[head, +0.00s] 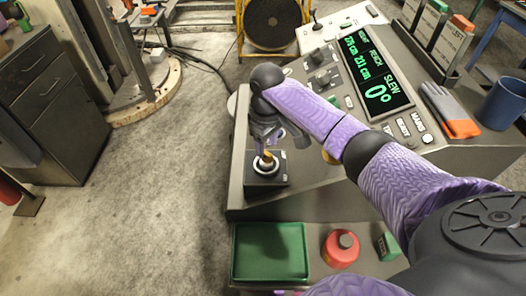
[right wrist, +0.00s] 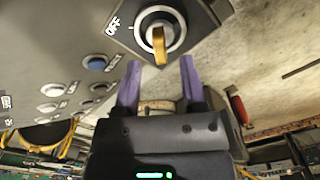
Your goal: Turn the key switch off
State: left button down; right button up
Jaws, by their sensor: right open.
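The key switch is a yellow key (right wrist: 159,45) in a silver ring on a dark box (head: 265,182) at the console's left edge. In the right wrist view an "OFF" mark (right wrist: 113,25) sits left of the ring. The key's yellow tab points down in that view, not toward the mark. My right gripper (right wrist: 160,64) is open, its two purple fingers on either side of the key's lower end, with gaps. In the head view my right gripper (head: 267,142) hangs over the key and partly hides it. My left gripper is out of view.
The console has a green-lit display (head: 373,75), joysticks and buttons. Gloves (head: 449,110) and a blue mug (head: 503,103) lie to the right. Below are a green tray (head: 271,252) and a red round object (head: 340,248). The floor left of the console is clear.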

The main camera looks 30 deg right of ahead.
aim_at(266, 152)
notch_tip(266, 152, down, 4)
jog(key=shift+w+f+b, duration=0.1)
jog(key=shift+b, duration=0.3)
grip_shut()
